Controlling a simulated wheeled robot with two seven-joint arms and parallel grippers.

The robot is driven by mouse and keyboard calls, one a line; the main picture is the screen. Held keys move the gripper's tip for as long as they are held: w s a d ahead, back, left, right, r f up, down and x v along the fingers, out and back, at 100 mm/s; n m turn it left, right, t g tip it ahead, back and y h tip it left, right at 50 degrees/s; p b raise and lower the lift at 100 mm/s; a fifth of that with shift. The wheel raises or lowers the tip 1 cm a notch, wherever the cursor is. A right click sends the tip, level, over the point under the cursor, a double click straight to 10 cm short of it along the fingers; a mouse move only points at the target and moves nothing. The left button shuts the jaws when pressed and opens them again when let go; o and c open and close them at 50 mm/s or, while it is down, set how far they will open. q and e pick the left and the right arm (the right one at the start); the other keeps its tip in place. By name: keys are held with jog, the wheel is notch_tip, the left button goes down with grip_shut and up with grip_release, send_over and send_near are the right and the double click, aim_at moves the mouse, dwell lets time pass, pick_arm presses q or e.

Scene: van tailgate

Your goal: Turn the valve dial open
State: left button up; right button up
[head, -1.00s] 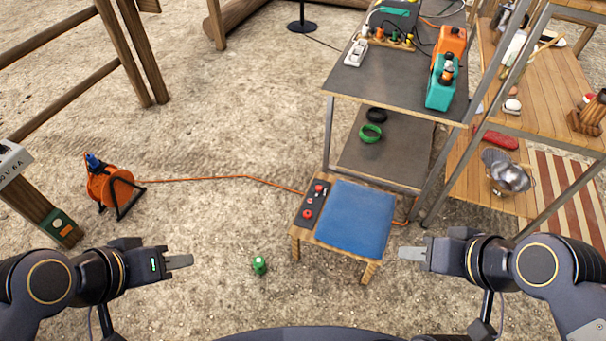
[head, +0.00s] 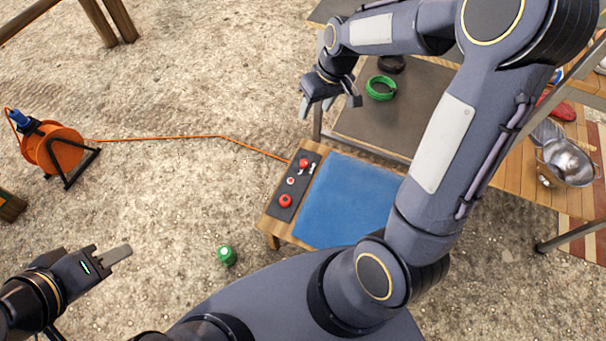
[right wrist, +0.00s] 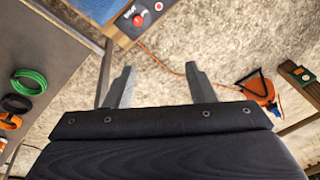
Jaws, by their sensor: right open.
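A dark control panel (head: 295,185) lies along the left side of a low wooden stool. It carries a red knob (head: 285,201) at its near end, another red knob (head: 303,163) at its far end, and a small white-ringed button between them. I cannot tell which of these is the valve dial. My right gripper (head: 331,97) is in the air beyond the panel, apart from it. The right wrist view shows its two fingers (right wrist: 161,85) spread and empty, with a red knob (right wrist: 139,20) ahead.
A blue pad (head: 350,200) covers the stool top, partly behind my right arm. A green can (head: 227,256) stands on the ground. An orange cable reel (head: 55,148) sits at left, its cable running to the stool. A shelf (head: 400,110) holds green and black rings.

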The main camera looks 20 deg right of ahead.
aim_at(304, 162)
jog(key=w+f+b, duration=0.2)
jog(key=f+b, duration=0.1)
jog(key=f, duration=0.5)
jog(key=w+f+n+g+h+b, duration=0.1)
jog(key=w+f+b, duration=0.1)
jog(key=f, duration=0.7)
jog(key=w+f+n+h+b, duration=0.1)
jog(key=w+f+b, duration=0.1)
jog(key=f, duration=0.6)
jog(key=shift+w+f+g+b, duration=0.3)
jog(key=shift+w+f+b, duration=0.1)
jog(key=shift+b, duration=0.45)
jog(key=shift+n, duration=0.3)
notch_tip(304, 162, down, 8)
jog(key=b, duration=0.3)
jog(key=shift+f, duration=0.25)
pick_arm(q)
notch_tip(304, 162, down, 15)
pick_arm(e)
jog(key=shift+c, duration=0.4)
jog(key=c, duration=0.9)
